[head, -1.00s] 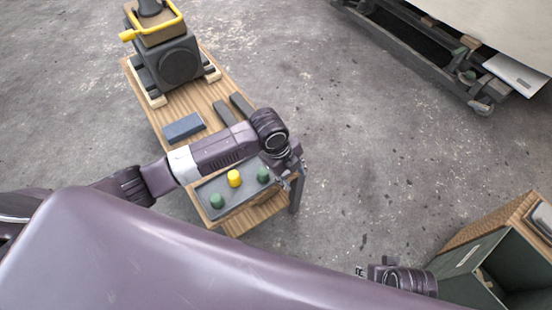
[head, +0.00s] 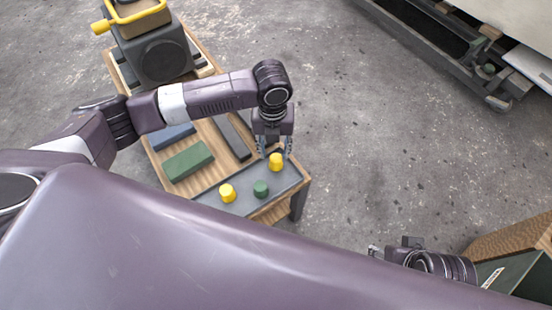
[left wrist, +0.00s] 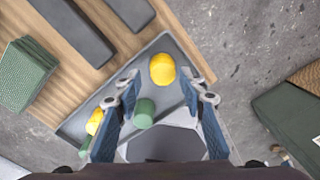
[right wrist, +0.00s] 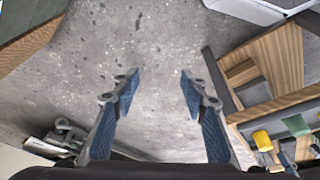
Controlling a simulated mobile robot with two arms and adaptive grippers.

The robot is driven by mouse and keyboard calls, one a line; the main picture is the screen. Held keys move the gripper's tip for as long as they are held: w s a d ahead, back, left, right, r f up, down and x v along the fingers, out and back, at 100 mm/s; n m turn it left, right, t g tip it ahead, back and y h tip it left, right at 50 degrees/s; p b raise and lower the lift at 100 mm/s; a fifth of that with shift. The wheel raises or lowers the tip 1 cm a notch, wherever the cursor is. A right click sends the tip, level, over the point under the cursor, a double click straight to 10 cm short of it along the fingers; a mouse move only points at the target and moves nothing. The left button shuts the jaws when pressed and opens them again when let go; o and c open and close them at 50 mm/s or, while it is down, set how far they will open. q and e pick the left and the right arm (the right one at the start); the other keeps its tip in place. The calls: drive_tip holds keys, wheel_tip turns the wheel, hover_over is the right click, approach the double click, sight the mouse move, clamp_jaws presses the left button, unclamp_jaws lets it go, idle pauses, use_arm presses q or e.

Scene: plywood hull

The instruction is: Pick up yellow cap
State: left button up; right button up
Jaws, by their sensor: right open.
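A yellow cap (head: 276,162) stands at the far right end of the grey tray (head: 289,183). My left gripper (head: 275,152) points down over it, its fingers apart. In the left wrist view this cap (left wrist: 162,69) lies just beyond the open fingertips, with nothing gripped. A second yellow cap (head: 227,193) stands farther left on the tray; it also shows beside the left finger (left wrist: 94,121). A green cap (head: 261,188) stands between them. My right gripper (right wrist: 155,78) is open and empty over the floor, away from the tray.
The tray lies on a wooden bench with a green block (head: 188,160), a blue block (head: 172,136) and dark bars (head: 231,136). A dark machine with a yellow handle (head: 155,55) stands at the bench's far end. A green box (head: 515,276) is at lower right. Open floor lies right of the bench.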

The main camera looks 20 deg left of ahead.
sight(276, 158)
use_arm(q)
drive_tip(key=f+b, duration=0.1)
drive_tip(key=f, duration=0.1)
drive_tip(key=f+b, duration=0.1)
drive_tip(key=f, duration=0.2)
drive_tip(key=shift+d+f, duration=0.2)
drive_tip(key=shift+f, duration=0.05)
drive_tip(key=c, duration=0.7)
